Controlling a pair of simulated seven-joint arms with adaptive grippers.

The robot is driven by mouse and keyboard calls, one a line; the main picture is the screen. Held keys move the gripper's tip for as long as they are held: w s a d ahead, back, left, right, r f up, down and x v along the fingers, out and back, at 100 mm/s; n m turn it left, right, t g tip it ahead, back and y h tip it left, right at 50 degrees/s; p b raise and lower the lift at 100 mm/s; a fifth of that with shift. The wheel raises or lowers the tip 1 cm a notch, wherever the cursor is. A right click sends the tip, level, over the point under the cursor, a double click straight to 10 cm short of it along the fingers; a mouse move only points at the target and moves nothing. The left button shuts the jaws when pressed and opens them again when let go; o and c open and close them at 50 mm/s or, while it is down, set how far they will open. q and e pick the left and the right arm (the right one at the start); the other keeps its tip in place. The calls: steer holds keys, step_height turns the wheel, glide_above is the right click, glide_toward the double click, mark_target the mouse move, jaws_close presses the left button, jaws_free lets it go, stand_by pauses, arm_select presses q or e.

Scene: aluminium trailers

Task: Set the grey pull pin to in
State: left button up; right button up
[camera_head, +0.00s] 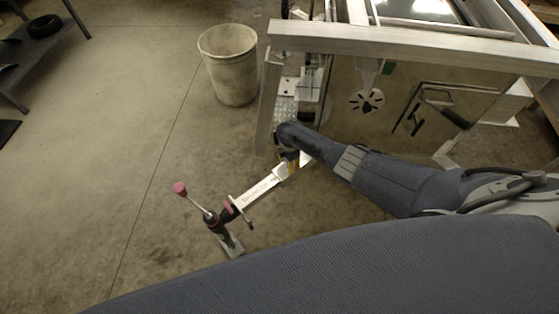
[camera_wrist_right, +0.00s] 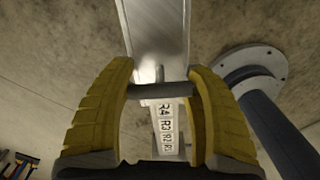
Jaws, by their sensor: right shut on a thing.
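The grey pull pin (camera_wrist_right: 160,90) shows in the right wrist view as a short grey crossbar over an aluminium beam (camera_wrist_right: 155,35). The yellow-padded fingers of my right gripper (camera_wrist_right: 162,100) are closed on its two ends. A row of labels, R4, R3 and others, runs along the beam just below the bar. How deep the pin sits cannot be told. In the head view, my right gripper (camera_head: 289,163) is at the trailer end of the white drawbar (camera_head: 258,190), and the pin is hidden there. My left gripper is not in view.
A jockey stand with a pink-knobbed handle (camera_head: 180,188) stands at the drawbar's free end. The aluminium trailer frame (camera_head: 400,42) fills the upper right. A pale bin (camera_head: 228,65) stands behind, and a dark shelf (camera_head: 40,45) is at upper left.

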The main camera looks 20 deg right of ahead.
steer(key=shift+f, duration=0.2)
steer(key=shift+c, duration=0.5)
steer(key=o, duration=1.9)
steer(key=shift+r, duration=6)
